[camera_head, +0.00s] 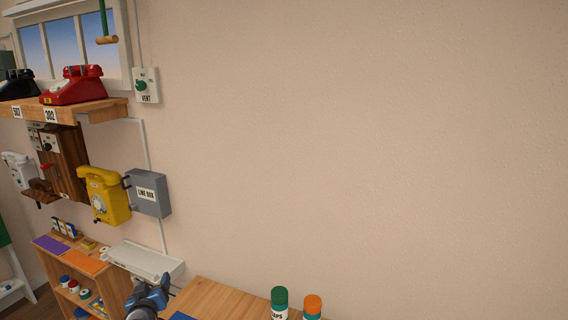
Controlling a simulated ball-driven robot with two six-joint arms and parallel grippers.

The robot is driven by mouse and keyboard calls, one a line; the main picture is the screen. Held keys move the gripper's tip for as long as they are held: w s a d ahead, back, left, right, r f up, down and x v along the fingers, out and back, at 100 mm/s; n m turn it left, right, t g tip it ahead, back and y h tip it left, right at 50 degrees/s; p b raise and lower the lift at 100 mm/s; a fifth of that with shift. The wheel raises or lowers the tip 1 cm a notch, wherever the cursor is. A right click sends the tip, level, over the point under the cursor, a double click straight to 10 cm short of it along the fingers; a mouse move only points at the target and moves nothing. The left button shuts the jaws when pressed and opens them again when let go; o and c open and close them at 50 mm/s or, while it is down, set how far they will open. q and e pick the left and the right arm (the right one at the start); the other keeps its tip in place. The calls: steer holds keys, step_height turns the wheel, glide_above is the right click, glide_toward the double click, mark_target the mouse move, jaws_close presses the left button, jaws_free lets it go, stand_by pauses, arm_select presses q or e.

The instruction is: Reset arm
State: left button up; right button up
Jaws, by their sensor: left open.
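My left gripper (150,293) shows small at the bottom edge, left of centre, as a blue-grey and dark shape. It is open, and I see nothing between its fingers. It is in front of the shelf unit and the left end of a wooden table. Most of my left arm is out of the frame. My right gripper is not in view.
A wooden table (222,298) bears green-capped (279,302) and orange-capped (312,307) containers. A shelf unit (110,281) is at lower left. A yellow phone (104,196), a grey line box (148,193) and a red phone (75,85) are above. The right wall is bare.

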arm_select(q)
steer(key=s+d+f+m+h+b, duration=0.1)
steer(key=s+d, duration=0.4)
steer(key=s, duration=0.9)
steer(key=s+d+f+m+t+h, duration=0.1)
steer(key=s+d+f+m, duration=0.2)
steer(key=s, duration=1.1)
steer(key=s+d+f+m+t+h+b, duration=0.1)
steer(key=s+d+f, duration=0.2)
steer(key=s+d, duration=0.4)
steer(key=s, duration=0.7)
steer(key=shift+s+d+f+m+h+b, duration=0.2)
steer(key=shift+d+f+m+h+b, duration=0.1)
steer(key=shift+f+m+h, duration=0.1)
